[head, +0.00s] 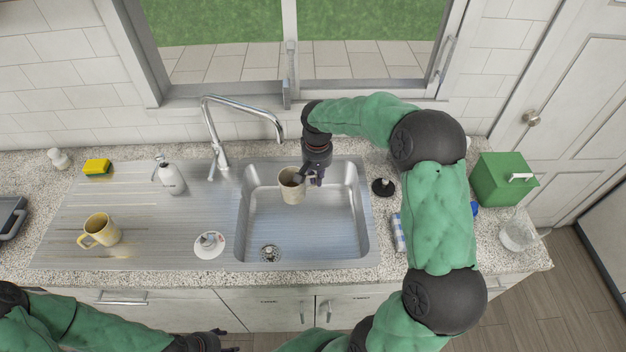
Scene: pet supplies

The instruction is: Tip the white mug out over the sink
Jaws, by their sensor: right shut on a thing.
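A white, slightly cream mug (290,190) is over the basin of the steel sink (305,226). It looks roughly upright, with its dark opening facing up; its contents cannot be made out. My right gripper (306,179) is shut on the mug at its right side. The gap between the mug and the basin floor is hard to judge. My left gripper (222,343) is low at the bottom edge, in front of the cabinets and away from the sink; its fingers are too small and partly cut off to read.
A chrome faucet (222,135) arches behind the basin's left side. A yellow mug (100,230), a soap bottle (170,177), a sponge (97,167) and a small white dish (209,245) stand left of the basin. A green box (498,182) and a glass jug (518,234) stand at right.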

